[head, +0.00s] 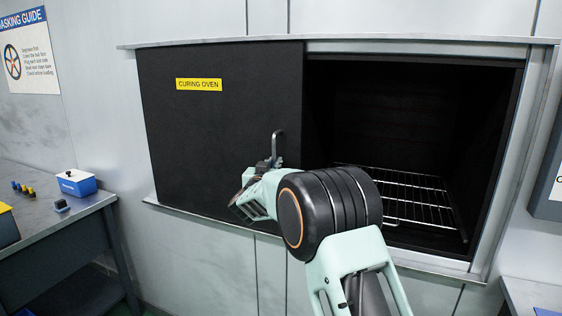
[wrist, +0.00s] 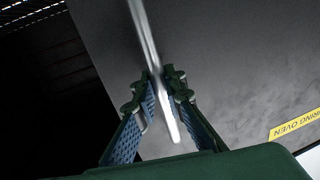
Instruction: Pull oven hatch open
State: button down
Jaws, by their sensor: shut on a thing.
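The oven hatch (head: 215,130) is a black sliding panel with a yellow "CURING OVEN" label. It covers the left part of the oven opening, and the right part (head: 410,120) stands open. An upright metal bar handle (head: 277,143) is near the hatch's right edge. My gripper (head: 272,163) is at the handle. In the wrist view, my gripper (wrist: 160,98) has its two fingers on either side of the handle (wrist: 150,45), shut on it. The hatch (wrist: 235,65) fills the right of that view. In the head view my wrist partly hides the fingers.
A wire rack (head: 410,197) lies inside the dark oven. Metal rails (head: 340,40) run above and below the hatch. A bench (head: 50,225) at the left holds a blue and white box (head: 77,183) and small parts. Another surface edge (head: 530,295) shows at bottom right.

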jog(key=c, duration=2)
grip_release()
jog(key=s, duration=0.4)
jog(key=s+a, duration=0.1)
jog(key=s, duration=0.3)
jog(key=s+a, duration=0.1)
jog(key=s, duration=0.3)
jog(key=shift+w, duration=0.1)
